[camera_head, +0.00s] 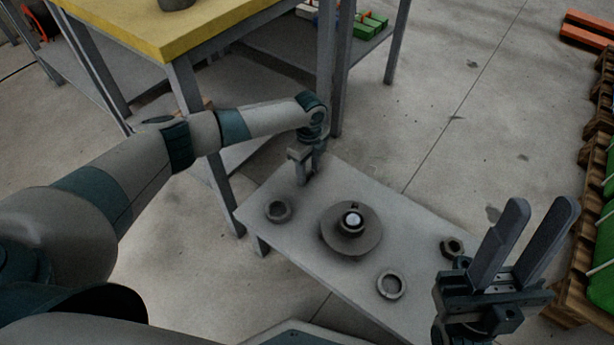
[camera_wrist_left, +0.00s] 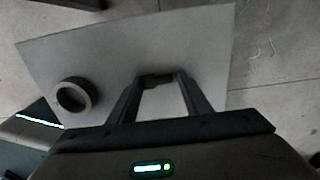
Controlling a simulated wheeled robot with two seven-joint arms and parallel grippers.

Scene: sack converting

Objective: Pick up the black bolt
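My left gripper (camera_head: 302,178) points down at the far left part of the low grey table, its tips close to the surface. In the left wrist view its two fingers (camera_wrist_left: 160,78) stand apart. A small dark thing (camera_wrist_left: 157,80), which may be the black bolt, lies between the fingertips; I cannot tell whether they touch it. In the head view no bolt is clear, as the gripper covers that spot. My right gripper (camera_head: 540,207) is open and empty, pointing up at the right, in front of the table's right end.
The low table (camera_head: 430,218) also bears a grey ring (camera_head: 279,211), which shows in the wrist view (camera_wrist_left: 73,95), a round disc with a raised hub (camera_head: 340,243), another ring (camera_head: 391,285) and a hex nut (camera_head: 452,247). A yellow-topped bench (camera_head: 200,25) stands behind.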

